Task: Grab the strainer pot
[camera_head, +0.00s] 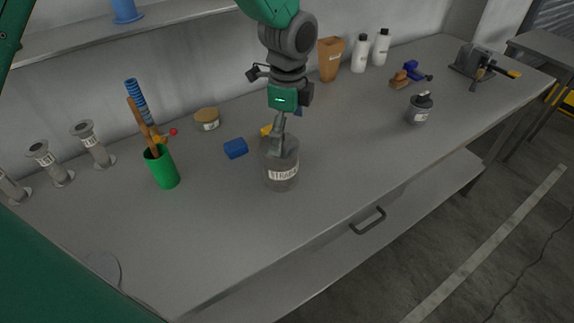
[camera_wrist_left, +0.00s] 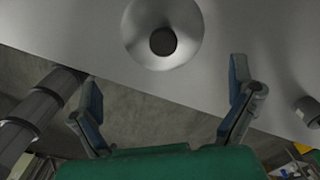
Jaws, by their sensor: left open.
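The strainer pot (camera_head: 282,172) is a grey, round container with a white label, only partly readable. It stands upright on the grey bench near its front edge. My left gripper (camera_head: 279,138) points down at the pot's top and overlaps it in the head view, so I cannot tell whether they touch. In the left wrist view the two fingers of my left gripper (camera_wrist_left: 165,75) are spread wide with nothing between the tips. A pale round thing with a dark centre (camera_wrist_left: 163,41) shows just beyond them; it looks like the pot. My right gripper is not in view.
A green cup (camera_head: 165,173) with tools stands left of the pot, with a blue block (camera_head: 236,148) between. A lidded jar (camera_head: 207,122) is behind. Another grey pot (camera_head: 419,112) and a vise (camera_head: 480,62) are to the right. The bench front is mostly clear.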

